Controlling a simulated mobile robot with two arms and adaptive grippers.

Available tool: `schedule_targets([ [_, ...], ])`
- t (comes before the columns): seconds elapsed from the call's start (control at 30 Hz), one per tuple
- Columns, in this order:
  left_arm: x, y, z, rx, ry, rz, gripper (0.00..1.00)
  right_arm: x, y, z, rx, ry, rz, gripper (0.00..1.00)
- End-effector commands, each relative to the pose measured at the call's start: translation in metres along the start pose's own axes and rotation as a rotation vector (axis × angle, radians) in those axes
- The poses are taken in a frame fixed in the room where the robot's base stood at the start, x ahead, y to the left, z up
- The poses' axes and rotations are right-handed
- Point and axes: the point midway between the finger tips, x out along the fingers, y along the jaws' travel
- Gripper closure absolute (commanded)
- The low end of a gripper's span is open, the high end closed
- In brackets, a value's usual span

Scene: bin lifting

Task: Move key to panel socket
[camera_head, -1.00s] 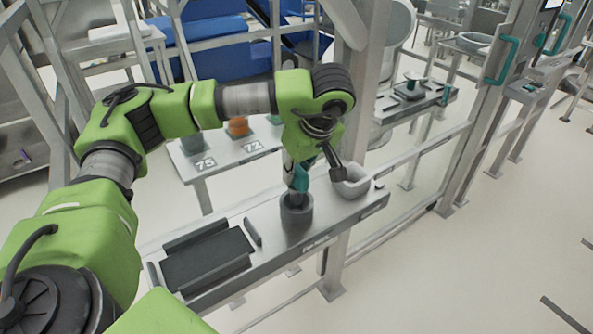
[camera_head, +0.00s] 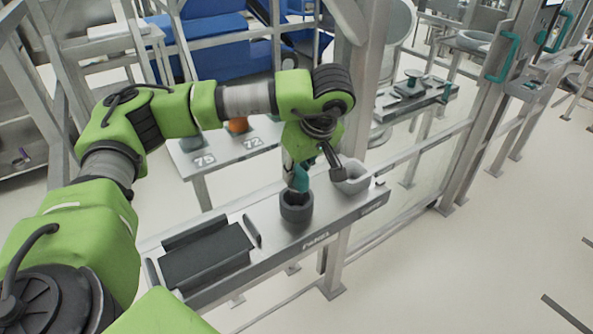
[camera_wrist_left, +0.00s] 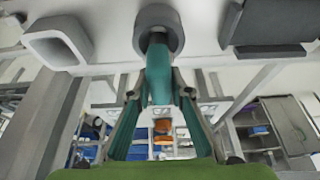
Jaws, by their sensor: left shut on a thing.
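The teal key (camera_head: 300,181) stands in the dark round socket (camera_head: 296,209) on the grey panel ledge (camera_head: 283,248) marked PANEL. Its lower end is hidden inside the socket. My left gripper (camera_head: 299,171) is above the socket and is shut on the key. In the left wrist view, the key (camera_wrist_left: 159,80) reaches from between the gripper fingers (camera_wrist_left: 158,98) to the dark socket ring (camera_wrist_left: 174,32). How deep the key sits cannot be told. My right gripper is not in view.
A pale square-mouthed cup (camera_head: 352,184) stands close to the right of the socket. A dark tray (camera_head: 205,260) lies to its left. A shelf marked 75 and 72 (camera_head: 222,152) with an orange item (camera_head: 238,126) is behind. Open floor lies to the right.

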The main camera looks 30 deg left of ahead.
Motion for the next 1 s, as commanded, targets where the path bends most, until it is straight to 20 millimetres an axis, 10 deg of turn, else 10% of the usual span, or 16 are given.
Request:
schedule_targets([
  [1.0, 0.019, 0.000, 0.008, -0.001, 0.000, 0.001, 1.00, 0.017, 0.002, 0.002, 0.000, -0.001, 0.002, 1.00],
])
